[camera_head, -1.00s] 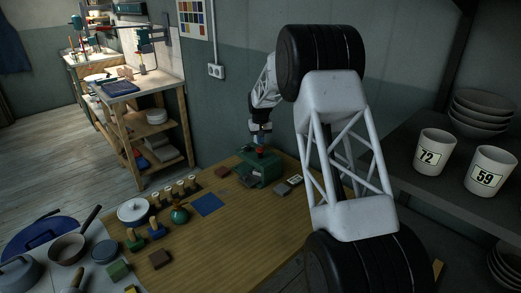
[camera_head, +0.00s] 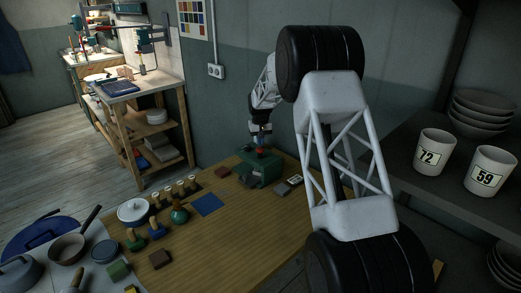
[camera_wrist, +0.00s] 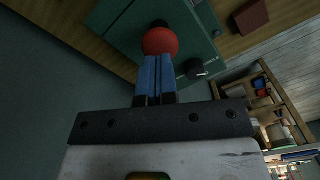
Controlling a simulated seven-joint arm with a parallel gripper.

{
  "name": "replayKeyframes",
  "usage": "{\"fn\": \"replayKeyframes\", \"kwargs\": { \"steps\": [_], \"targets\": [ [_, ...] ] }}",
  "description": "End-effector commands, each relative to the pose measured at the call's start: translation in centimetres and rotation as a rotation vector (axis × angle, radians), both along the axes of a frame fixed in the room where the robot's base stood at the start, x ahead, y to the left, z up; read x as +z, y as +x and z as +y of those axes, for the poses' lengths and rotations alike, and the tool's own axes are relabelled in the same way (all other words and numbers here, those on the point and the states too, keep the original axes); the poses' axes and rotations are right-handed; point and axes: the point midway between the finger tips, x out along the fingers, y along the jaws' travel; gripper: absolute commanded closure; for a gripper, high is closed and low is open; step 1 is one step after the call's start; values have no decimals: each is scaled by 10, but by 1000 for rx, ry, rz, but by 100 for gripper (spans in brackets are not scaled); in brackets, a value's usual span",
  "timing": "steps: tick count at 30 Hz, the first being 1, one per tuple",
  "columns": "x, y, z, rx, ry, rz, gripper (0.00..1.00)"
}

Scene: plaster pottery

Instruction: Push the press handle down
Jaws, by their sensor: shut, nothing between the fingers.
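The press (camera_head: 258,171) is a green box at the back of the wooden table, against the wall. Its handle shows as a red ball knob (camera_wrist: 160,41) on a dark stem in the wrist view; the red also shows small in the head view (camera_head: 261,151). My gripper (camera_wrist: 157,58) has blue fingers, shut with nothing between them. The fingertips are at the knob's near edge in the wrist view and just above it in the head view. I cannot tell whether they touch. A black dial (camera_wrist: 193,69) sits on the press beside the knob.
A dark red block (camera_head: 222,172) and small grey blocks (camera_head: 282,189) lie near the press. My arm blocks the table's right side.

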Motion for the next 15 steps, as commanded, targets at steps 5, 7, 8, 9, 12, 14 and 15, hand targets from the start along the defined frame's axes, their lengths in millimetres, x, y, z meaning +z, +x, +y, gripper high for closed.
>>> {"fn": "replayKeyframes", "kwargs": {
  "steps": [5, 7, 8, 9, 12, 14, 15],
  "targets": [
    [-5, 0, 0, 0, 0, 0, 100],
    [-6, 0, 0, 0, 0, 0, 100],
    [-7, 0, 0, 0, 0, 0, 100],
    [-8, 0, 0, 0, 0, 0, 100],
    [-10, 0, 0, 0, 0, 0, 100],
    [-12, 0, 0, 0, 0, 0, 100],
    [-13, 0, 0, 0, 0, 0, 100]
  ]
}}
